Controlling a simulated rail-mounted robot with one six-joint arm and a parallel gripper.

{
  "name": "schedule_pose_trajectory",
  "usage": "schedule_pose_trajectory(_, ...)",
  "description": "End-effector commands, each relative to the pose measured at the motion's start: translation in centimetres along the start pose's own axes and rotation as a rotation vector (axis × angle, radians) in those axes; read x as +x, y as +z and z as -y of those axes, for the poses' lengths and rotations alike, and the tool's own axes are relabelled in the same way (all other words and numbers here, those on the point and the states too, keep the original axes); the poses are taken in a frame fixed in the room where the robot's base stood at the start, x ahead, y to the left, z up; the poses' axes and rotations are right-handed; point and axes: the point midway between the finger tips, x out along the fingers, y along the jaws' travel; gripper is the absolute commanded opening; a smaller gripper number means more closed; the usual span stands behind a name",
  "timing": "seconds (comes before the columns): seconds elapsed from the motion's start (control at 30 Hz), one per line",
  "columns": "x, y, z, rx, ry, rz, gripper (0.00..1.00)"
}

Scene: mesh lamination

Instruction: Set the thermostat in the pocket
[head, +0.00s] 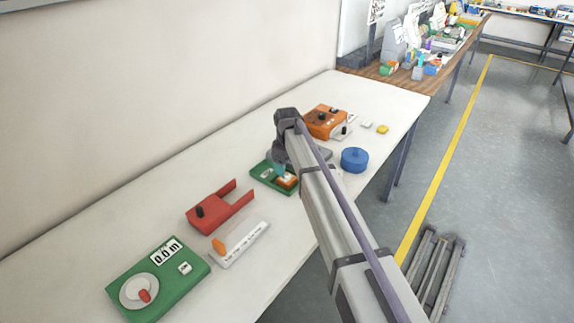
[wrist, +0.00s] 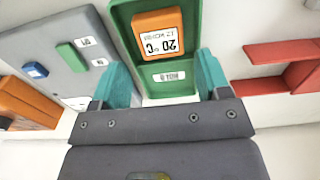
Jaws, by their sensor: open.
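The thermostat, an orange block with a white label reading 20 °C (wrist: 160,20), is in the shallow green tray (wrist: 192,30) in the wrist view. In the head view the thermostat (head: 286,182) shows at the right end of the green tray (head: 262,172). My gripper (wrist: 163,62) is open. Its teal fingers stand apart at either side of the tray's near end, with the thermostat beyond the tips. In the head view my gripper (head: 279,169) is over the tray, partly hidden by my arm. I cannot tell whether the fingers touch anything.
A grey panel (wrist: 65,63) with green and blue pieces lies beside the tray. A red forked fixture (head: 215,208), a white strip (head: 240,245) and a green dial box (head: 185,270) are nearer. An orange box (head: 325,122) and blue round container (head: 354,160) stand farther along the white table.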

Motion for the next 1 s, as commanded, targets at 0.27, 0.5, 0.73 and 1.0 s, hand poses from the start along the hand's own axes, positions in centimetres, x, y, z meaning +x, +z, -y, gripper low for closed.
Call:
schedule_pose_trajectory(0.27, -6.6, 0.0, 0.0, 0.0, 0.0, 0.0, 0.7)
schedule_pose_trajectory(0.5, -6.3, 0.0, 0.0, 0.0, 0.0, 0.0, 0.7)
schedule_pose_trajectory(0.73, -6.3, 11.7, 2.9, 0.243, 0.0, 0.001, 0.7)
schedule_pose_trajectory(1.0, -6.3, 34.5, 13.5, 0.884, 0.001, 0.001, 0.7)
